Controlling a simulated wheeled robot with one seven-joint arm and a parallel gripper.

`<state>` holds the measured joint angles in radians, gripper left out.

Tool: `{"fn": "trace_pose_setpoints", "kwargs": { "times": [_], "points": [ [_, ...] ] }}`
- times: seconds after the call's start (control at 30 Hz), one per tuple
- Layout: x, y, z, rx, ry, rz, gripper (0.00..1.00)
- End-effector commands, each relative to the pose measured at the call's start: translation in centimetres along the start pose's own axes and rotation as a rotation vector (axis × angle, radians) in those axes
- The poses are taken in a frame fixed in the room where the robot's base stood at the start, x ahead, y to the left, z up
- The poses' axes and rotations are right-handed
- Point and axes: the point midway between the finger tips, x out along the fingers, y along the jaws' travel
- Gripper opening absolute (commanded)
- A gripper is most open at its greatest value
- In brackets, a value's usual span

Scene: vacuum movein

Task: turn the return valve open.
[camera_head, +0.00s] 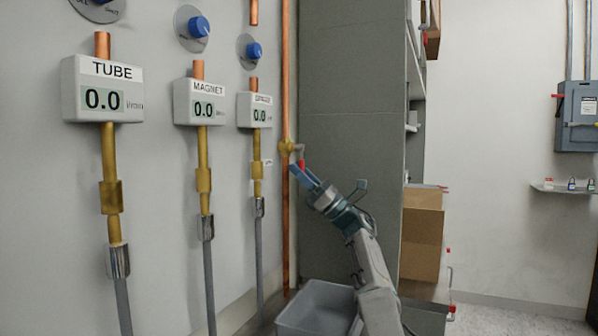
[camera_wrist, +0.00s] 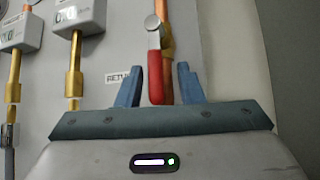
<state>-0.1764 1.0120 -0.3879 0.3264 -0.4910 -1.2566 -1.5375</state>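The return valve is a brass body (camera_head: 287,147) on a tall copper pipe, with a red-gripped lever (camera_head: 301,164). In the wrist view its red lever (camera_wrist: 155,75) hangs down along the pipe, beside a partly hidden label reading "RETU". My gripper (camera_head: 303,176) is at the valve, with its blue fingers apart. In the wrist view my gripper (camera_wrist: 160,82) has one finger on each side of the lever, the left finger nearer to it. I see a gap on the right; whether the left finger touches the lever I cannot tell.
Gauge boxes marked TUBE (camera_head: 101,88) and MAGNET (camera_head: 199,102), plus a third (camera_head: 255,110), line the wall on the left, with blue knobs above. A grey cabinet side (camera_head: 350,110) stands close right of the pipe. A grey bin (camera_head: 318,305) sits below my arm.

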Motion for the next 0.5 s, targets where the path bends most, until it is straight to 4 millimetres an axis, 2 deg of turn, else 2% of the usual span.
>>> {"fn": "trace_pose_setpoints", "kwargs": {
  "times": [0.3,0.5],
  "points": [
    [-0.1,0.1,0.3,-0.001,-0.005,0.001,0.35],
    [-1.6,0.0,0.2,-0.003,-0.006,0.000,0.35]
  ]
}}
